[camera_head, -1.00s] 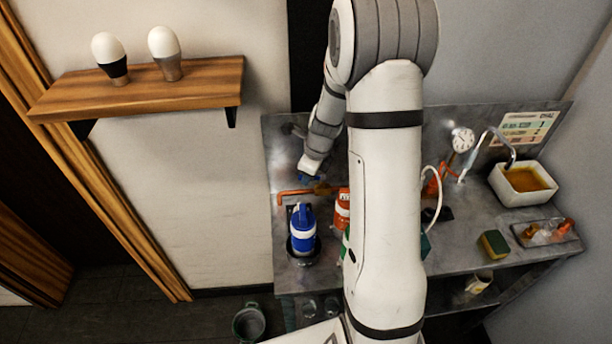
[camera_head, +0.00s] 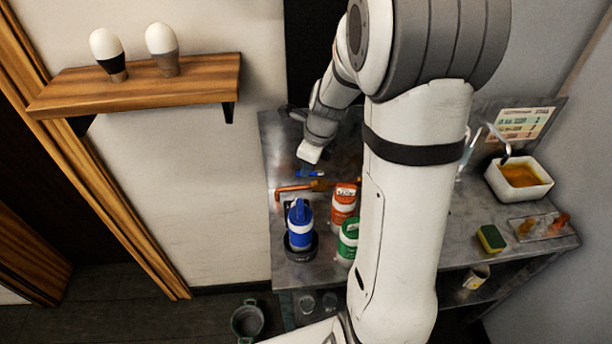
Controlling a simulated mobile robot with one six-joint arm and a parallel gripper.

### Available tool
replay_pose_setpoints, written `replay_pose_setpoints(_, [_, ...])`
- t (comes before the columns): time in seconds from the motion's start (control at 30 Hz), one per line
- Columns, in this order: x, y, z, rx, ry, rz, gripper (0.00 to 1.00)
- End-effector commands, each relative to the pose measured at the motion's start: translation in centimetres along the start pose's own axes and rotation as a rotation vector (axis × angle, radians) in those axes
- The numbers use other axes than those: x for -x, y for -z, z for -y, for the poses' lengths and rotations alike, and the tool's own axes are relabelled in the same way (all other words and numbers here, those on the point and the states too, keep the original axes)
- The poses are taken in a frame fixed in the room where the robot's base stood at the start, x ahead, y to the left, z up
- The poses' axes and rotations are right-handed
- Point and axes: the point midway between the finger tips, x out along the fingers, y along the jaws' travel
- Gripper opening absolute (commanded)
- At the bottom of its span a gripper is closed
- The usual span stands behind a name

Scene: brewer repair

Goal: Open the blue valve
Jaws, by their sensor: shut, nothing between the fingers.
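The blue valve (camera_head: 313,174) shows as a small blue handle above the copper pipe (camera_head: 293,188) on the metal counter, near the wall. My gripper (camera_head: 305,165) is small in the view, just above and left of the handle. It is shut and empty. Whether its tips touch the handle cannot be told from here.
A white basin (camera_head: 521,186), a sponge (camera_head: 491,238) and a tray (camera_head: 519,229) are at the right.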

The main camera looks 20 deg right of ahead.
Motion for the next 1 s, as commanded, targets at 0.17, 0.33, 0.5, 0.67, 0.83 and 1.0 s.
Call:
replay_pose_setpoints(0.17, [2.1, -0.2, -0.4, 0.001, 0.002, 0.001, 0.0])
replay_pose_setpoints(0.33, [2.7, -0.3, -0.5, 0.001, 0.0, 0.0, 0.0])
replay_pose_setpoints(0.5, [2.7, -0.3, -0.5, 0.001, 0.0, -0.001, 0.0])
replay_pose_setpoints(0.67, [2.7, -0.3, -0.6, 0.001, 0.0, -0.001, 0.0])
replay_pose_setpoints(0.83, [2.8, -0.3, -0.7, 0.019, 0.002, -0.001, 0.0])
replay_pose_setpoints(1.0, [4.3, -0.2, -2.8, 0.27, 0.024, -0.008, 0.0])
